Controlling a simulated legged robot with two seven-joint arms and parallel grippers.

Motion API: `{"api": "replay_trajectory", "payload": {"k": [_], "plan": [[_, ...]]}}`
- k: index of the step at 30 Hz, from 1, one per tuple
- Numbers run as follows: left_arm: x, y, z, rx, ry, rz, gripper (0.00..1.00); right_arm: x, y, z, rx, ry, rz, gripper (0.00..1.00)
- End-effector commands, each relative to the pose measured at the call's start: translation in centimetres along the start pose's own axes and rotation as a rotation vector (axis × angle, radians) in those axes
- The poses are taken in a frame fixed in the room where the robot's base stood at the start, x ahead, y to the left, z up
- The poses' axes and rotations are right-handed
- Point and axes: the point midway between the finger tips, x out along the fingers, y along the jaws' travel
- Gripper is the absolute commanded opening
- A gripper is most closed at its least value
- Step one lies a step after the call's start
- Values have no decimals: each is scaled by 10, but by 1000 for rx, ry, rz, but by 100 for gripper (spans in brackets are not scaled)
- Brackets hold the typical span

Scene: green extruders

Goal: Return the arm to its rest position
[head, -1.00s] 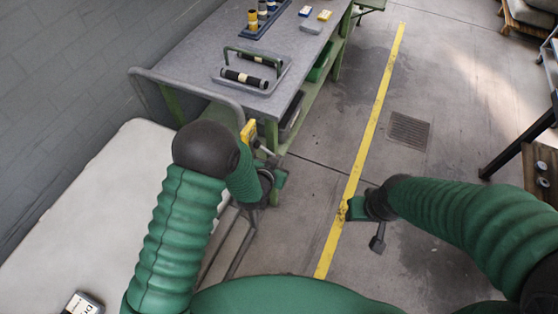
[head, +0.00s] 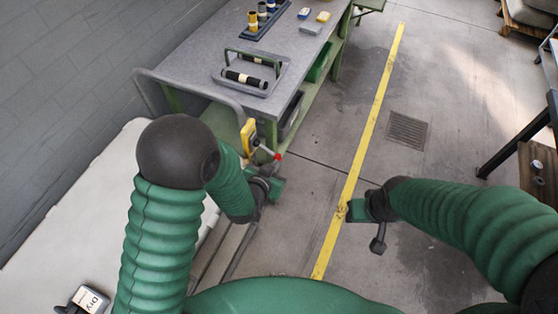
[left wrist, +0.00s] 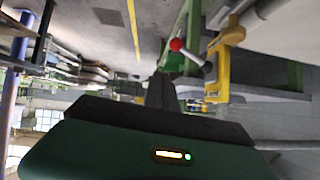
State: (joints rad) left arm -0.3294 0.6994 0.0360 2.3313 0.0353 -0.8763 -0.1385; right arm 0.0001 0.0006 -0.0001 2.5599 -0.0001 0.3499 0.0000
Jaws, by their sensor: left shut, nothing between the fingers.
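My left gripper (head: 276,188) hangs at the end of the bent left arm, just in front of the near end of the workbench (head: 190,70). It is shut and empty. In the left wrist view, its dark fingers (left wrist: 161,92) stick up together past the green hand housing, with nothing between them. My right gripper (head: 356,211) is held low above the floor near the yellow line; its fingers are too small to tell open from shut.
A yellow device (head: 248,136) with a red-knobbed lever (head: 277,156) is at the bench's near end, close to my left gripper. A handled tray (head: 223,78) with dark rolls is on the bench. The floor around the yellow line (head: 372,130) is clear.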

Motion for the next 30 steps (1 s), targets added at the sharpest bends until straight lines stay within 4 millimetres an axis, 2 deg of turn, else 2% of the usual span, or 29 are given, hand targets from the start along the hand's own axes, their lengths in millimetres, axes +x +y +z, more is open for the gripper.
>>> {"api": "replay_trajectory", "payload": {"k": [3,6,19,22,23,26,27,29,30], "plan": [[-14,2,-1,0,2,0,0,0,0,0,0,0,0,44],[-19,3,-1,0,3,-1,0,0,0,0,0,1,0,44],[-18,2,-1,0,2,-1,0,0,0,0,0,0,0,44],[-25,-8,0,-17,-39,-13,0,0,0,0,0,0,0,44],[-30,-15,2,-30,-69,-21,0,0,0,0,0,0,0,44],[-61,-48,15,-100,-223,-59,0,0,0,0,0,0,0,44],[-80,-61,23,-139,-299,-77,0,0,0,0,0,0,0,44],[-112,-78,38,-199,-415,-103,0,0,0,0,0,0,0,44],[-134,-85,48,-240,-489,-119,0,0,0,0,0,0,0,44]]}}
